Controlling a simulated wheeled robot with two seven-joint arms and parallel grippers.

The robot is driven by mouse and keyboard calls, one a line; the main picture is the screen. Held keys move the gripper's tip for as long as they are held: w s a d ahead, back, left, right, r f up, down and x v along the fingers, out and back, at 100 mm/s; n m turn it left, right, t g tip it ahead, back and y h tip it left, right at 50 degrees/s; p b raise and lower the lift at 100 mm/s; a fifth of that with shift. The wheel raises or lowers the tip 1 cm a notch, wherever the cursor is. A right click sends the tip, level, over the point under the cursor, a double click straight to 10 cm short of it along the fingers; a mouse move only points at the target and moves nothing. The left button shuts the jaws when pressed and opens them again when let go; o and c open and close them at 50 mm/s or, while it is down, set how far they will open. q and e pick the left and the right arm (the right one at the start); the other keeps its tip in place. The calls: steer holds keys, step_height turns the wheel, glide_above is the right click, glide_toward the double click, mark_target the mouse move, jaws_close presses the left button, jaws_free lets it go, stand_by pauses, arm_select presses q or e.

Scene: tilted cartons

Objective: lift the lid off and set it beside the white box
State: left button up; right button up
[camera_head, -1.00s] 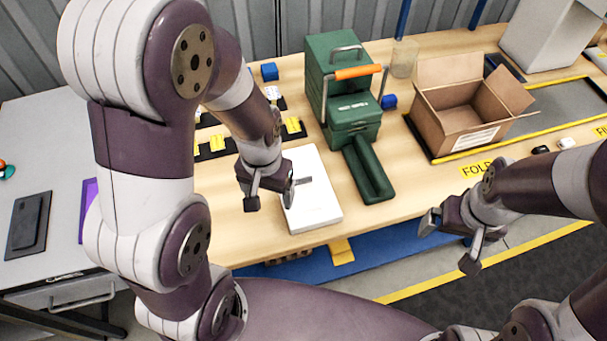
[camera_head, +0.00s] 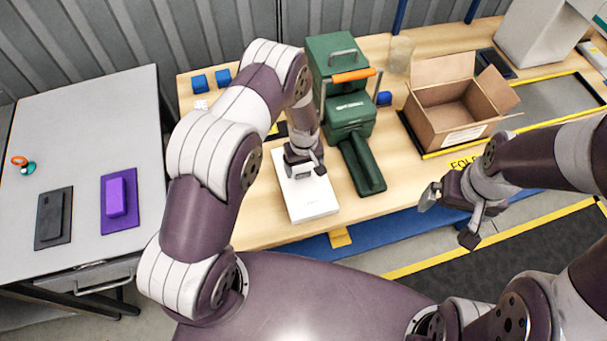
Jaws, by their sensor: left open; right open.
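The white box (camera_head: 308,203) lies flat on the wooden table, in front of the green machine. Its top face is white and looks closed; I cannot make out a seam between lid and box. My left gripper (camera_head: 305,172) is open over the far part of the white box and hides that part, along with any handle there. I cannot tell whether its fingers touch the lid. My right gripper (camera_head: 452,214) is open and empty, off the table's front edge at the right.
The green machine (camera_head: 345,105) with an orange handle stands just right of the white box. An open cardboard carton (camera_head: 455,110) stands further right. A grey side table (camera_head: 85,120) at left holds a purple block (camera_head: 116,197). Wooden surface left of the white box is partly bare.

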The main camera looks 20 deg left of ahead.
mark_target(303, 178)
arm_select(q)
steer(key=shift+f, duration=1.35)
steer(key=c, duration=1.1)
steer(key=shift+c, duration=0.2)
steer(key=shift+r, duration=0.15)
